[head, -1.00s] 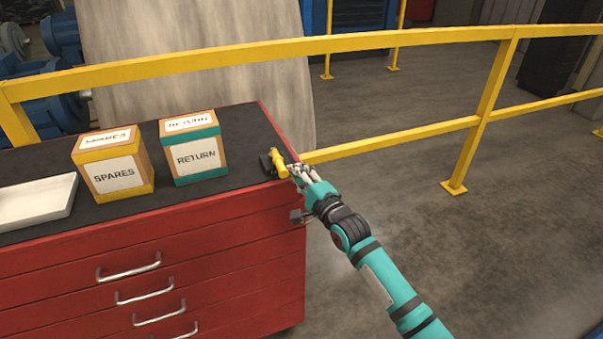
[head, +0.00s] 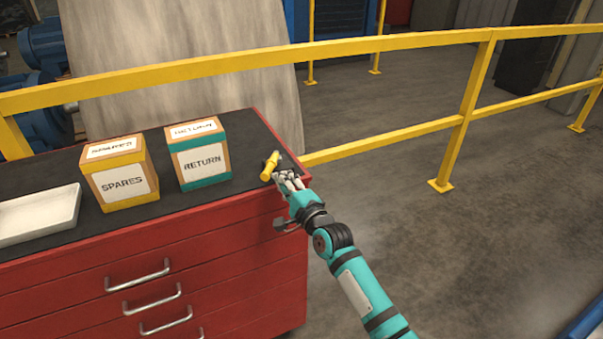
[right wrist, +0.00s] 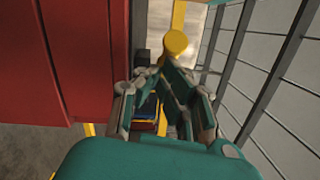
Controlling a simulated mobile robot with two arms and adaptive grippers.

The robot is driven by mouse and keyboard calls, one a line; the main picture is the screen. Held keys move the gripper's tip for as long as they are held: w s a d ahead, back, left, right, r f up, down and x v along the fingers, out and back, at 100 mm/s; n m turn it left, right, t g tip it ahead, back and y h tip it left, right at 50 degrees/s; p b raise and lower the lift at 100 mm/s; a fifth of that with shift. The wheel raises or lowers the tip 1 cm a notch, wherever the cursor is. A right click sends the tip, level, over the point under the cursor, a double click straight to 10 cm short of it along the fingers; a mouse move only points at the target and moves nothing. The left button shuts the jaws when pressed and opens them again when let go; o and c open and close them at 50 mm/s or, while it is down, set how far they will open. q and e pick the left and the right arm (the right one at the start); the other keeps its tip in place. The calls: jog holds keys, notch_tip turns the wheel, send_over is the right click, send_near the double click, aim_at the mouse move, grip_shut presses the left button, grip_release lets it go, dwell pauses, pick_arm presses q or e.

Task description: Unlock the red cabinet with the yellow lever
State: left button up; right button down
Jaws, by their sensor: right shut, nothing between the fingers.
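The yellow lever (head: 270,167) sits on the black top of the red cabinet (head: 235,240), near its right front corner. Its near end points toward the lower left in the head view. In the right wrist view the round yellow end of the lever (right wrist: 177,42) shows just beyond the fingertips. My right gripper (head: 287,181) is shut and empty, close beside the lever on its right. Whether its fingers touch the lever I cannot tell. The right gripper's fingers (right wrist: 166,80) also show in the right wrist view. My left gripper is not in view.
A SPARES box (head: 120,178), a RETURN box (head: 198,158) and a white tray (head: 40,213) stand on the cabinet top, left of the lever. A yellow railing (head: 400,44) runs behind the cabinet. The floor (head: 400,240) to the right is open.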

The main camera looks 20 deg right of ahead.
jog(key=a, duration=0.2)
jog(key=shift+w+a, duration=0.3)
jog(key=shift+w, duration=0.05)
jog(key=shift+w+a, duration=0.3)
jog(key=shift+a, duration=0.4)
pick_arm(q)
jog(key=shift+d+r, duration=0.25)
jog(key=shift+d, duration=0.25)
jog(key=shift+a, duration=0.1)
pick_arm(e)
jog(key=shift+a, duration=0.15)
